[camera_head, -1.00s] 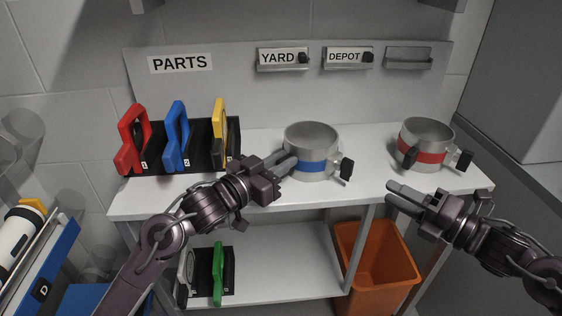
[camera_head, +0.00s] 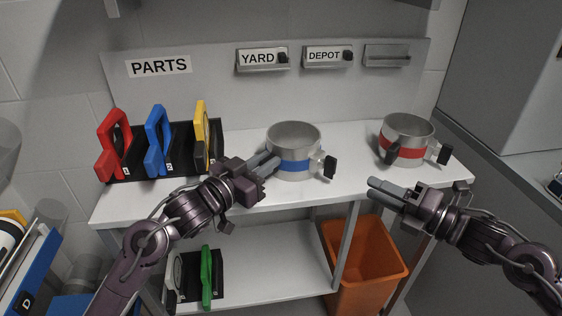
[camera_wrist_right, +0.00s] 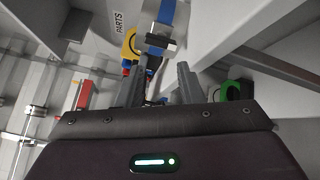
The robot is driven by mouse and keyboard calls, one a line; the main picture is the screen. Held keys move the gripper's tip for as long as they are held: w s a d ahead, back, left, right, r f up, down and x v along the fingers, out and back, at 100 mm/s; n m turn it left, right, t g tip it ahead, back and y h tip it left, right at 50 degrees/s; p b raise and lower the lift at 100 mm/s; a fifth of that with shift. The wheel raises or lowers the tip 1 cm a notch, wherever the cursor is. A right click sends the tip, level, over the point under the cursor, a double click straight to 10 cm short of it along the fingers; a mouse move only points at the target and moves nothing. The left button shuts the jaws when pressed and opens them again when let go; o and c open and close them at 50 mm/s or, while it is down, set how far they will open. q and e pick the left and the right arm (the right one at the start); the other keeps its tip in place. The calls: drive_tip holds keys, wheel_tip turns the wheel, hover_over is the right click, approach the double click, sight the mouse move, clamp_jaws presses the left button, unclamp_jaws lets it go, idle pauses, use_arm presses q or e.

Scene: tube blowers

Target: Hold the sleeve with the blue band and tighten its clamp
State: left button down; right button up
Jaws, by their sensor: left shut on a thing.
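The sleeve with the blue band (camera_head: 295,167) is an open grey metal ring standing upright on the white shelf. Its black clamp knob (camera_head: 330,166) sticks out on the right side. My left gripper (camera_head: 266,163) is shut on the left side of this sleeve; its fingers hide the exact part held. My right gripper (camera_head: 374,188) is open and empty, in front of the shelf edge and to the right of the sleeve. In the right wrist view the blue-banded sleeve (camera_wrist_right: 167,12) and a black knob (camera_wrist_right: 157,40) show beyond the right gripper's parted fingers (camera_wrist_right: 160,85).
A red-banded sleeve (camera_head: 404,153) with black knobs stands at the shelf's right. A black rack (camera_head: 215,162) holds red, blue and yellow handled parts at left. An orange bin (camera_head: 365,262) is below. Clear shelf (camera_head: 350,150) lies between the sleeves.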

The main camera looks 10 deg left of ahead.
drive_tip(key=s+a+r+n+g+h, duration=0.1)
drive_tip(key=s+a+r+n+g, duration=0.1)
drive_tip(key=a+n+g, duration=0.45)
drive_tip(key=s+a+r+n+g, duration=0.1)
drive_tip(key=a+n+g, duration=0.25)
drive_tip(key=a, duration=0.65)
drive_tip(key=n+t+h, duration=0.3)
drive_tip(key=n+h, duration=0.1)
drive_tip(key=h, duration=0.7)
approach(334, 158)
drive_tip(key=x, duration=1.2)
drive_tip(key=shift+c, duration=0.2)
clamp_jaws()
